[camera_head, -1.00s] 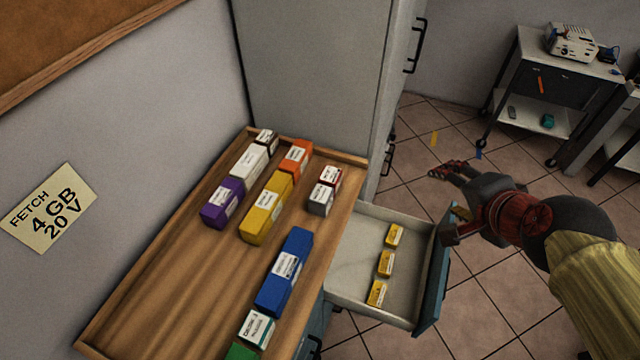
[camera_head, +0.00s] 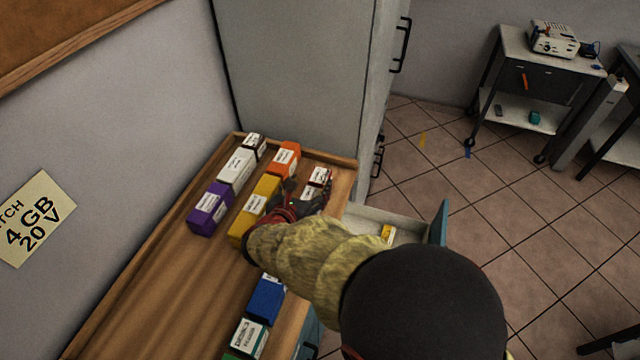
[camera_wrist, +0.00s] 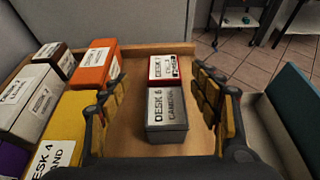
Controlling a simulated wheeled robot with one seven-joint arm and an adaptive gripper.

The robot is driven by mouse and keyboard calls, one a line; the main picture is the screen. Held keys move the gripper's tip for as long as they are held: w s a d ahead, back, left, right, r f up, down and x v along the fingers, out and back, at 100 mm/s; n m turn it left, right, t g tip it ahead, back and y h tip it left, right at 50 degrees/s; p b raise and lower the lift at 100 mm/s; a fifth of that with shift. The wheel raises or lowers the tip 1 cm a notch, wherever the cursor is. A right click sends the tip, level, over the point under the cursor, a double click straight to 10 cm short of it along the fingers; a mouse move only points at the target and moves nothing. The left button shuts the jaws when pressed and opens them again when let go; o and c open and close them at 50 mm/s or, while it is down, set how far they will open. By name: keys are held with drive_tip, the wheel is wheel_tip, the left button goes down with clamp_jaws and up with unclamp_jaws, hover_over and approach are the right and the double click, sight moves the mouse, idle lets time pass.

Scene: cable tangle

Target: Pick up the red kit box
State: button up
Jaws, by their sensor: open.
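The red kit box (camera_wrist: 171,69) stands at the far edge of the wooden tabletop in the wrist view, with a white label on top. It also shows in the head view (camera_head: 320,176), partly covered by my gripper. A grey box (camera_wrist: 166,113) labelled DESK 6 stands directly in front of it, close against it or nearly so. My gripper (camera_wrist: 162,90) is open, with one finger left and one right of the two boxes. It holds nothing. In the head view my gripper (camera_head: 298,200) reaches over the tabletop beside the yellow box.
An orange box (camera_wrist: 97,66) and a yellow box (camera_wrist: 66,133) stand left of my gripper. White, purple and dark boxes stand farther left. A blue box (camera_head: 266,299) is nearer the front. An open drawer (camera_head: 410,222) juts out at right; a tall cabinet rises behind.

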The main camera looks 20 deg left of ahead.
sight(319, 178)
drive_tip(key=x, duration=0.2)
drive_tip(key=b+x, duration=0.1)
drive_tip(key=x, duration=0.1)
drive_tip(key=f+b+x, duration=0.1)
drive_tip(key=x, duration=0.2)
drive_tip(key=shift+d, duration=0.3)
drive_tip(key=shift+r, duration=0.1)
drive_tip(key=shift+c, duration=0.4)
drive_tip(key=c, duration=1.4)
